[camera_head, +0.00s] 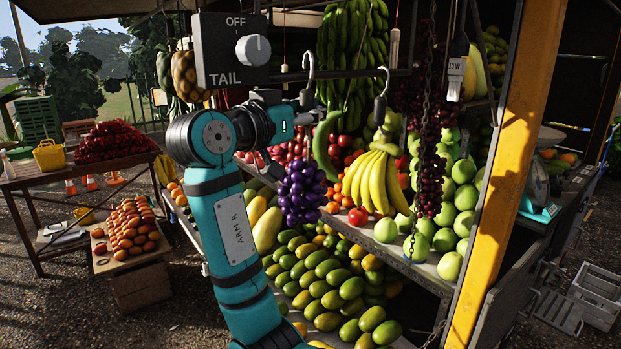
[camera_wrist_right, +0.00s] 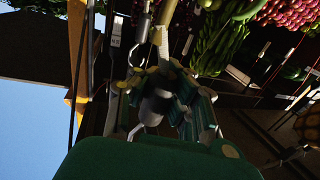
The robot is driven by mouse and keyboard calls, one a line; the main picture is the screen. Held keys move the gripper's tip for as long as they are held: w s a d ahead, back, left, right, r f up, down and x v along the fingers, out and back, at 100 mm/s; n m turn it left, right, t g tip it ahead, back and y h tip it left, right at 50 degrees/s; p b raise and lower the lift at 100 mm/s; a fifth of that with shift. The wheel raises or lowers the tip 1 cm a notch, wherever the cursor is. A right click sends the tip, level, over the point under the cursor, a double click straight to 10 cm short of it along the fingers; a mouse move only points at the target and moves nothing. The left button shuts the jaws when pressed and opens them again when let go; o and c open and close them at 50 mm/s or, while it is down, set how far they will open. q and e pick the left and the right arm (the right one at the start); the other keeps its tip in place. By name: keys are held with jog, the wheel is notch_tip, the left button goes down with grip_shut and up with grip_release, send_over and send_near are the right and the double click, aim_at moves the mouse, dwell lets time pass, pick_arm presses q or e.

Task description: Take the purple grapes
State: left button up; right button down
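The purple grapes (camera_head: 301,192) hang as a dark violet bunch near the middle of the head view, in front of the fruit shelves. My right arm rises from below on their left. My right gripper (camera_head: 296,103) is above the grapes, close to a metal hook on a bar, and appears apart from the bunch. In the right wrist view the gripper fingers (camera_wrist_right: 165,103) are in shadow, with a hook (camera_wrist_right: 158,42) beyond them. Their opening is unclear, and the purple grapes cannot be made out there. My left gripper is out of view.
Yellow bananas (camera_head: 376,183) hang right of the grapes. A curved green fruit (camera_head: 323,145) is just above them. A switch box (camera_head: 232,50), a second hook (camera_head: 381,98), a chain and a yellow post (camera_head: 508,170) stand around. Mangoes (camera_head: 325,275) fill the shelf below.

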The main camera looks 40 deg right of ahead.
jog(key=shift+r, duration=0.25)
jog(key=s+a+b, duration=0.1)
jog(key=s+b, duration=0.1)
jog(key=s, duration=1.2)
jog(key=shift+a+b, duration=0.3)
jog(key=shift+b, duration=0.1)
dwell(0.9)
jog(key=shift+w, duration=0.1)
